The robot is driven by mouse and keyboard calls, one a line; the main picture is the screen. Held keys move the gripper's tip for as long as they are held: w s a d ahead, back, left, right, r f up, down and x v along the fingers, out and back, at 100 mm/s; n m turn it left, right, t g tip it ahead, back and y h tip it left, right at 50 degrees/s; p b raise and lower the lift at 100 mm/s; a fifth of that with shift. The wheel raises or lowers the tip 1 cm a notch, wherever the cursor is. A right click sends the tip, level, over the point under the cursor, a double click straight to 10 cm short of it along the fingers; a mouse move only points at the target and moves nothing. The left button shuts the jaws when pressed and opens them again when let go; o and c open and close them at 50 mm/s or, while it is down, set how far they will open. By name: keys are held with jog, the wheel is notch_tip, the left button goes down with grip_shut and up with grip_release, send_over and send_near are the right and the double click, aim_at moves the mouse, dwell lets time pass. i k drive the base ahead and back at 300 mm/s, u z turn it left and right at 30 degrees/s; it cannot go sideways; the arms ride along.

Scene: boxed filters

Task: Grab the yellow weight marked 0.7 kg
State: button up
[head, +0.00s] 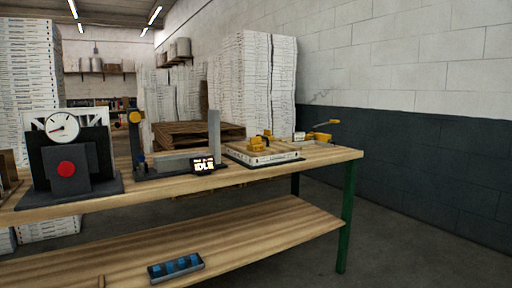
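Yellow blocks (257,145), which look like weights, sit on a flat white box or tray at the right part of the workbench in the head view. A dark knob or handle shows beside them. They are too small for me to read any marking, so I cannot tell which one is 0.7 kg. My gripper is not in view.
The wooden workbench (335,155) has green legs and a lower shelf (250,232) holding a tray of blue pieces (175,267). A dial device (62,127), an "IDLE" display (204,166) and a yellow-handled tool (324,125) stand on top. Floor at right is clear.

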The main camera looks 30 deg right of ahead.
aim_at(255, 145)
jog(key=i, duration=0.95)
